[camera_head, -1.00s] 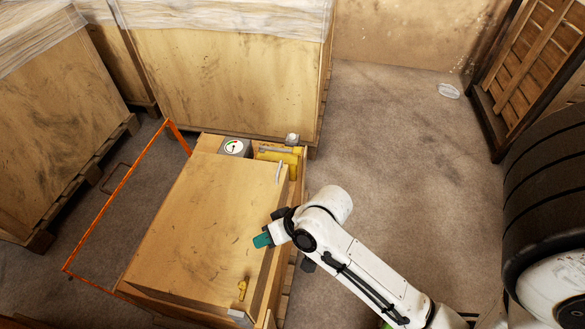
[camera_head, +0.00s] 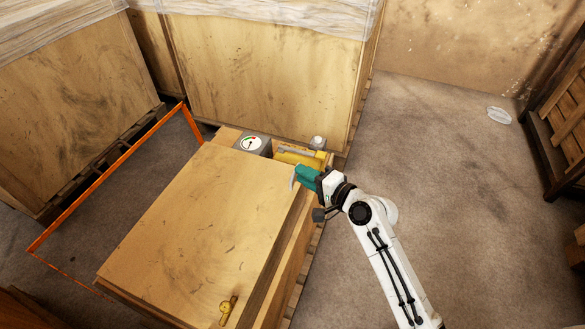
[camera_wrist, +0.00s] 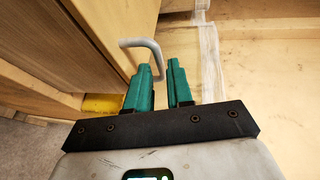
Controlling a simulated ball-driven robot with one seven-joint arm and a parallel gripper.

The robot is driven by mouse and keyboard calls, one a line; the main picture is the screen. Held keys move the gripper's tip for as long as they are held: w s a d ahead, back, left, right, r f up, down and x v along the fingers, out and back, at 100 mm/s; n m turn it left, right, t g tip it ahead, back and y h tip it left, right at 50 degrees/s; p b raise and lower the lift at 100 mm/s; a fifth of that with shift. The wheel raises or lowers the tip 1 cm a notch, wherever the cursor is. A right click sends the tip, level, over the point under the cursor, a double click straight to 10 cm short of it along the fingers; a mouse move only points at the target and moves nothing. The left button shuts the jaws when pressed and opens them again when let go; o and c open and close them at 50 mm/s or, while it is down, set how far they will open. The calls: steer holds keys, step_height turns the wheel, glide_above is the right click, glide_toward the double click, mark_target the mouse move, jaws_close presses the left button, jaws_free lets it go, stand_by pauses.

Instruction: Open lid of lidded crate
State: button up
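The lidded crate (camera_head: 292,250) is a wooden box at the lower centre of the head view. Its flat wooden lid (camera_head: 205,225) covers most of it; the far end beyond the lid shows a gauge (camera_head: 250,143) and a yellow cylinder (camera_head: 300,157). A bent grey handle (camera_head: 292,181) stands at the lid's far right corner, and it shows in the wrist view (camera_wrist: 143,44). My gripper (camera_head: 300,176), with teal fingers, is at this handle. In the wrist view the fingers (camera_wrist: 160,75) are apart with a narrow gap, the handle's near leg appearing between their tips. Contact is unclear.
A brass-coloured latch (camera_head: 228,309) is at the lid's near edge. Large wrapped wooden crates (camera_head: 265,80) stand close behind and to the left. An orange frame (camera_head: 110,172) borders the left side. The floor (camera_head: 430,170) to the right is mostly clear.

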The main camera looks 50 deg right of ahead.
mark_target(291, 169)
steer(key=shift+w+f, duration=0.2)
steer(key=shift+w, duration=0.7)
steer(key=shift+w+f, duration=0.15)
steer(key=shift+w, duration=0.7)
steer(key=shift+w+f, duration=0.2)
steer(key=shift+w, duration=0.7)
steer(key=shift+c, duration=0.3)
jaws_close()
